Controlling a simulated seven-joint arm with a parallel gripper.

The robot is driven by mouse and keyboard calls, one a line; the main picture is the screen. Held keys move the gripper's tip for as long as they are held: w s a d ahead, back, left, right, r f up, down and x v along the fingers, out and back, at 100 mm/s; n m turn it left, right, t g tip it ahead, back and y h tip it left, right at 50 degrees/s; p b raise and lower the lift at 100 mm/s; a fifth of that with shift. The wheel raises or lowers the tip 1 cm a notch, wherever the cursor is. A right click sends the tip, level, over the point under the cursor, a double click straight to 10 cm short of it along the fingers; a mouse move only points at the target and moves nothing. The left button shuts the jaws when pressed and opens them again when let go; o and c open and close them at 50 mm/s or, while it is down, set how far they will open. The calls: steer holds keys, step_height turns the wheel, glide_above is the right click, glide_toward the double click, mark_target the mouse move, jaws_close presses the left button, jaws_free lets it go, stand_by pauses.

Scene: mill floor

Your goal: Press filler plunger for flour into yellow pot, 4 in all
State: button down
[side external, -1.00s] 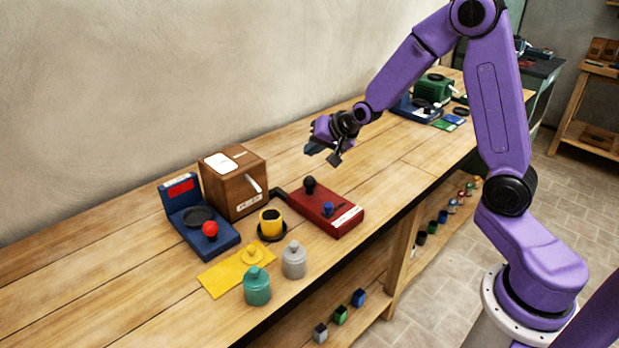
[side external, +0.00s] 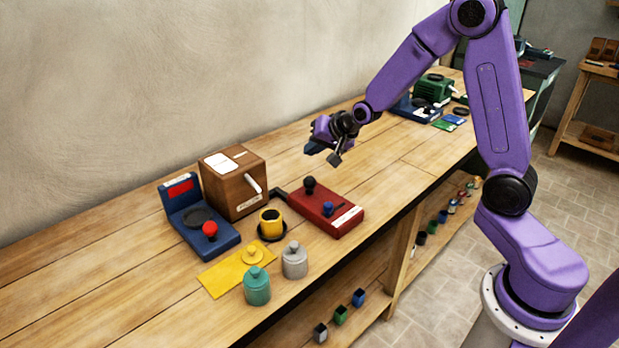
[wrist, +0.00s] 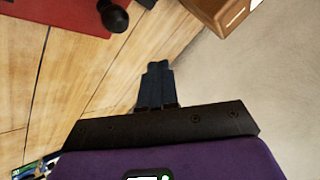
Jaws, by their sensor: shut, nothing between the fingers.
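The yellow pot (side external: 270,222) stands upright and lidless on a black saucer (side external: 284,235), its contents dark. The filler may be the red unit (side external: 326,220) behind and right of the pot, with a black knob (side external: 310,185), a blue knob (side external: 327,209) and a white label too small to read. I cannot tell which knob is the flour plunger. My gripper (side external: 325,156) is shut and empty, in the air beyond the red unit. In the wrist view its fingers (wrist: 156,84) are together, with the red unit (wrist: 65,12) and black knob (wrist: 113,15) at upper left.
A yellow lid (side external: 252,253) lies on a yellow mat (side external: 225,275). Lidded teal (side external: 257,287) and grey (side external: 294,261) pots stand near the front edge.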

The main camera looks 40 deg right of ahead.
mark_target(313, 179)
steer(key=shift+r, duration=0.15)
step_height(313, 179, up, 4)
steer(key=shift+f, duration=0.2)
steer(key=shift+f, duration=4.45)
steer(key=shift+f, duration=0.1)
steer(key=shift+f, duration=0.3)
